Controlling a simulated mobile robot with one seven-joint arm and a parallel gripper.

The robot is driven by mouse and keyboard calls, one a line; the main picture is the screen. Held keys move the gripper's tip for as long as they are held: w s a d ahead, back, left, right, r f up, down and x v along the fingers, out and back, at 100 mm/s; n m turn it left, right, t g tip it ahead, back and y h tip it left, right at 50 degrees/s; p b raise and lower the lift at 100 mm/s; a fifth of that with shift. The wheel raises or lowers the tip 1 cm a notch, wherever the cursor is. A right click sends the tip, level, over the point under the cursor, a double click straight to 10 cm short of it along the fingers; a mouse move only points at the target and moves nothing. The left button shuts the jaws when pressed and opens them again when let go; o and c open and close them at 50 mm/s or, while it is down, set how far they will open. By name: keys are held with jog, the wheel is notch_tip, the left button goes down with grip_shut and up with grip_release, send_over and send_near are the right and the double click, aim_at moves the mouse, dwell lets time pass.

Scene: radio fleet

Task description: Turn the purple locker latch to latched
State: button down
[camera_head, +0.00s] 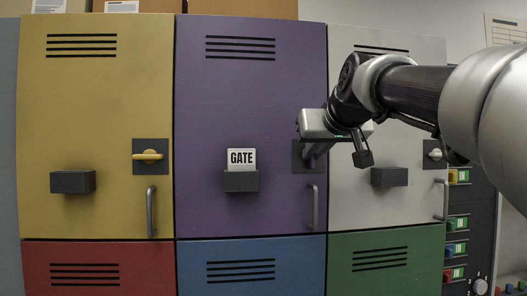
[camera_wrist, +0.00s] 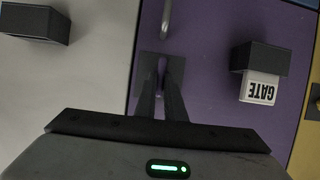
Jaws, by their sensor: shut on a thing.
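The purple locker door (camera_head: 250,90) is shut in the middle of the top row. Its latch sits on a dark square plate (camera_head: 299,165) at the door's right edge. My gripper (camera_head: 311,155) is at this latch and hides most of it in the head view. In the wrist view, the fingers of my gripper (camera_wrist: 161,85) are closed on the purple latch (camera_wrist: 161,66), which shows as a narrow upright piece between the fingertips. Its exact turn is hard to tell.
A dark holder with a GATE card (camera_head: 241,158) is left of the latch. The purple door's pull handle (camera_head: 315,208) is just below. The yellow locker (camera_head: 95,100) has a horizontal latch (camera_head: 148,155). A white locker (camera_head: 385,215) stands right, partly behind my arm.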

jog(key=shift+s+a+f+n+t+h+b, duration=0.1)
jog(key=shift+a+f+n+t+h+b, duration=0.15)
jog(key=shift+n+t+h+b, duration=1.25)
jog(key=shift+w+a+f+n+g+h+b, duration=0.2)
jog(key=shift+n+h+b, duration=0.45)
jog(key=shift+n+b, duration=2.05)
jog(key=shift+s+a+f+n+t+h+b, duration=0.25)
jog(key=shift+n+t+h+b, duration=0.6)
jog(key=shift+n+b, duration=1.25)
jog(key=shift+n+g, duration=0.25)
jog(key=shift+n, duration=0.25)
jog(key=c, duration=1.8)
grip_release()
jog(key=shift+c, duration=0.2)
